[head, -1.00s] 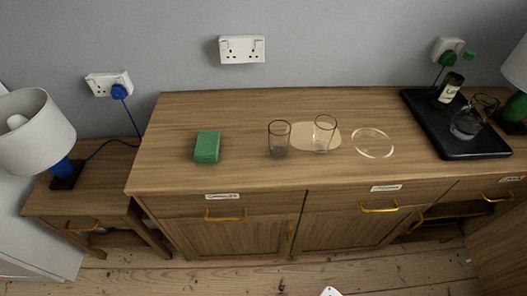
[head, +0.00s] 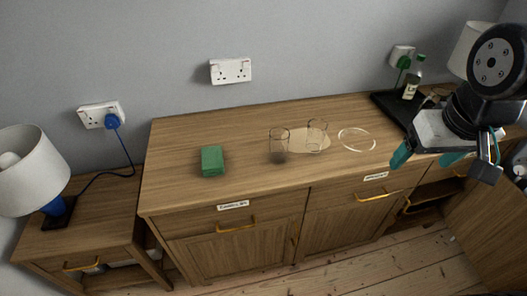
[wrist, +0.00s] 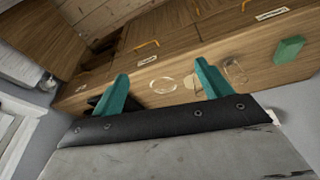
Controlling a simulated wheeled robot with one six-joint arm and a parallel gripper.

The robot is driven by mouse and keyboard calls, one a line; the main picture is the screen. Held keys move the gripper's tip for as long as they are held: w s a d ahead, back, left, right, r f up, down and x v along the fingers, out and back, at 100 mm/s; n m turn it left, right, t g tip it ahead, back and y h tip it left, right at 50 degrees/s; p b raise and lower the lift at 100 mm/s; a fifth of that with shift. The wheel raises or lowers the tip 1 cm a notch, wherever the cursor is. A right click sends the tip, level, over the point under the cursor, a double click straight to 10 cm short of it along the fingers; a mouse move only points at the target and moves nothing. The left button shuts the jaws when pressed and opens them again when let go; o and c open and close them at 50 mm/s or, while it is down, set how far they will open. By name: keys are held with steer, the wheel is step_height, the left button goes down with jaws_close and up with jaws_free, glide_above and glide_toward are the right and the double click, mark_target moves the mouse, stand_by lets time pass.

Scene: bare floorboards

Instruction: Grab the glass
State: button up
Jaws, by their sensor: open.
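Two clear glasses stand on the wooden sideboard. The left glass (head: 279,142) looks darker at its base; the right glass (head: 316,135) stands on a pale round mat (head: 322,146). A clear glass one also shows in the wrist view (wrist: 235,72), right of my right finger. My gripper (head: 427,160) is open and empty, with teal fingers, in front of the sideboard's right part, well right of both glasses. In the wrist view my gripper (wrist: 163,72) has its fingers apart, with a clear round dish (wrist: 163,85) seen between them.
The clear round dish (head: 357,139) lies right of the glasses. A green block (head: 212,161) lies to their left. The sideboard's front left is clear.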

steer(key=w+a+f+n+t, duration=0.1)
steer(key=w+a+f+t, duration=0.2)
steer(key=w, duration=0.6)
steer(key=n+t+y, duration=0.5)
steer(key=y, duration=0.3)
glide_toward(275, 133)
steer(key=w, duration=0.2)
steer(key=x, duration=0.5)
steer(key=s+x, duration=0.1)
steer(key=x, duration=0.1)
steer(key=shift+w+a+f, duration=0.3)
steer(key=shift+a+f, duration=0.2)
steer(key=shift+a, duration=0.1)
steer(key=shift+c, duration=0.3)
steer(key=c, duration=1.2)
steer(key=shift+o, duration=0.2)
steer(key=shift+r, duration=0.15)
